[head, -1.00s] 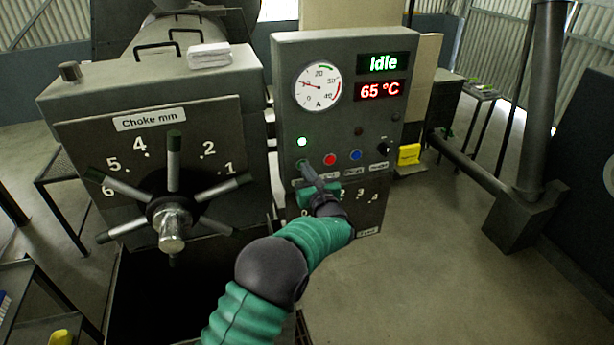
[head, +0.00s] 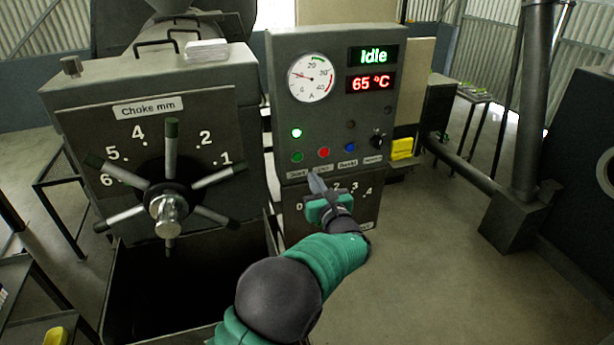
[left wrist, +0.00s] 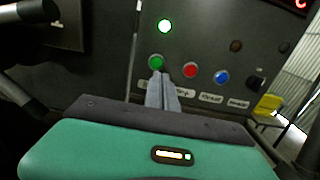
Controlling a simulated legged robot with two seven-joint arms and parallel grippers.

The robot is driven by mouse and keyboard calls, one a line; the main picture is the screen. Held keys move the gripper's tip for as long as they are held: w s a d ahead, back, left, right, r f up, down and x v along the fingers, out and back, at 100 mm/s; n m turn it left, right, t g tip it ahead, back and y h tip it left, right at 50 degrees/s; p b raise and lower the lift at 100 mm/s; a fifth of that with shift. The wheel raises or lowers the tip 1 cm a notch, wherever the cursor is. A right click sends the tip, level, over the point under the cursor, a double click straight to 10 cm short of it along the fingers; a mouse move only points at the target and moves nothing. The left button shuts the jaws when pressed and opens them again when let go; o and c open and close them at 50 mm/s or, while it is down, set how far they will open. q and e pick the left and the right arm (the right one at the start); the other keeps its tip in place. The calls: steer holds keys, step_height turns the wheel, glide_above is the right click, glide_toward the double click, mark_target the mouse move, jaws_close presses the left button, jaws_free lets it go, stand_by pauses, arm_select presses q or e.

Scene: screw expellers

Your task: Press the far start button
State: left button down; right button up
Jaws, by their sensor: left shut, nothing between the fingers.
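The control panel (head: 285,65) stands upright in the middle of the head view, its display reading "Idle" and 65 °C. A green button (head: 297,157) is at the left of the button row, above a label that looks like "Start". It also shows in the left wrist view (left wrist: 155,62), just above my fingertips. A lit green lamp (head: 296,133) is above it. My left gripper (head: 312,177) is shut and empty, below and slightly right of the green button in the head view. In the left wrist view the fingers (left wrist: 162,82) point at the panel. My right gripper is not in view.
A red button (head: 323,152), a blue button (head: 350,147) and a dark knob (head: 377,140) continue the row to the right. A choke handwheel (head: 169,208) with several spokes is at left. A yellow object (head: 402,148) is beside the panel. Open floor lies right.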

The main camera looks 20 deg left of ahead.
arm_select(q)
steer(key=s+a+f+n+g+h, duration=0.1)
steer(key=s+a+f+n+g, duration=0.5)
steer(key=s, duration=0.3)
steer(key=s+a+f+n+g+h, duration=0.1)
steer(key=s+a+f+n+g, duration=0.3)
steer(key=s+f, duration=0.45)
steer(key=s+d+f+n+g+h, duration=0.1)
steer(key=s+d+f+n+h, duration=0.2)
steer(key=s+n, duration=0.6)
steer(key=s+d+f+n+g+h, duration=0.1)
steer(key=s+d+f+n+h, duration=0.2)
steer(key=s+n, duration=0.7)
steer(key=shift+s+d+h+b, duration=0.15)
steer(key=shift+d+h+b, duration=0.25)
steer(key=shift+d+h, duration=0.65)
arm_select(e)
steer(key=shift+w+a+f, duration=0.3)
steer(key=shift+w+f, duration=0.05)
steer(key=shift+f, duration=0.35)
